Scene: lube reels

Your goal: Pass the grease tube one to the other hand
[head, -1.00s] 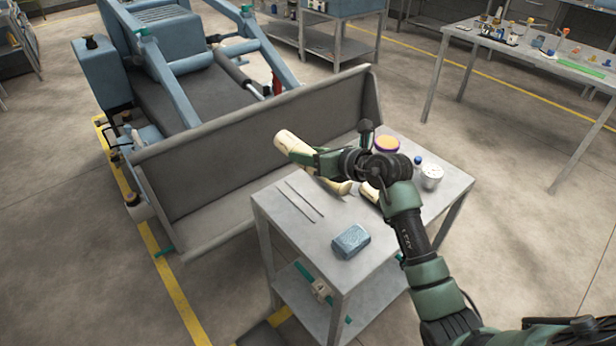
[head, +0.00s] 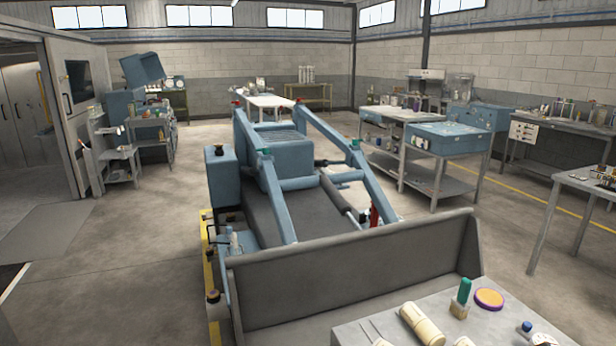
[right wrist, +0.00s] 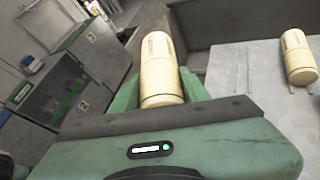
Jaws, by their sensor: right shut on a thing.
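A cream grease tube (right wrist: 160,60) is held between the green fingers of my right gripper (right wrist: 160,88) in the right wrist view. The gripper is shut on its near end, and the far end points away from me. A second cream tube (right wrist: 298,57) lies on the grey table to the right, apart from the gripper. In the head view a cream tube (head: 422,323) lies on the table at the bottom edge. My right gripper and the held tube do not show in the head view. My left gripper is in neither view.
The grey table (head: 375,325) also bears a green-handled item (head: 463,290), a purple-rimmed round lid (head: 490,298) and a small blue-capped item (head: 527,328). The grey trough (head: 350,275) of the blue machine (head: 275,157) stands right behind it. Open floor (head: 130,265) lies to the left.

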